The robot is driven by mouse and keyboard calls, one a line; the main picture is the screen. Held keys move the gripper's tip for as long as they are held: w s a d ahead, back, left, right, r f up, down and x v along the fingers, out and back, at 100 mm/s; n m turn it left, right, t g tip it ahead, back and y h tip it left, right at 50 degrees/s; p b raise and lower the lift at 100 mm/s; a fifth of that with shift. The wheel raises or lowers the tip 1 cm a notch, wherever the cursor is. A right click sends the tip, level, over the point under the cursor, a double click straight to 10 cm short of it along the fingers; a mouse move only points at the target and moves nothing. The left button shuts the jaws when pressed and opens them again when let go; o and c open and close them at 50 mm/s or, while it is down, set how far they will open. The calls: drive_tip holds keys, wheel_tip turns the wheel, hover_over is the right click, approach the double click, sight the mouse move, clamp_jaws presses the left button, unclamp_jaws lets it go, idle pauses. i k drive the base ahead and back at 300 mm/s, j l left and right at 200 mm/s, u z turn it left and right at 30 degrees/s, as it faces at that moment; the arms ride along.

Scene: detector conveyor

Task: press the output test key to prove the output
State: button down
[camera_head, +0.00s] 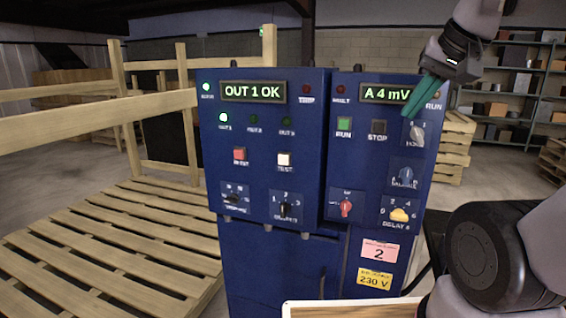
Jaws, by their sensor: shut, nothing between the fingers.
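A blue control cabinet (300,170) stands upright in the middle of the view. Its left display (252,92) reads "OUT 1 OK" and its right display (386,93) reads "A 4 mV". A white square key (284,160), with a label that looks like "TEST", sits on the left panel, to the right of a red key (239,154). A lamp labelled OUT 1 (223,117) is lit. My gripper (417,108), with green fingers, is shut and empty in front of the right panel's upper right, well away from the white key. It partly covers the area by the RUN lamp.
The right panel has a green RUN key (344,125), a dark STOP key (379,128) and several knobs, including a red one (345,208) and a yellow one (400,214). Wooden pallets (110,245) lie at left. Shelves (515,85) stand at back right. Space before the left panel is clear.

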sight(283, 160)
drive_tip(key=k+u, duration=0.5)
drive_tip(key=u, duration=0.2)
drive_tip(key=k+j+u, duration=0.1)
drive_tip(key=u, duration=0.25)
drive_tip(key=k, duration=0.1)
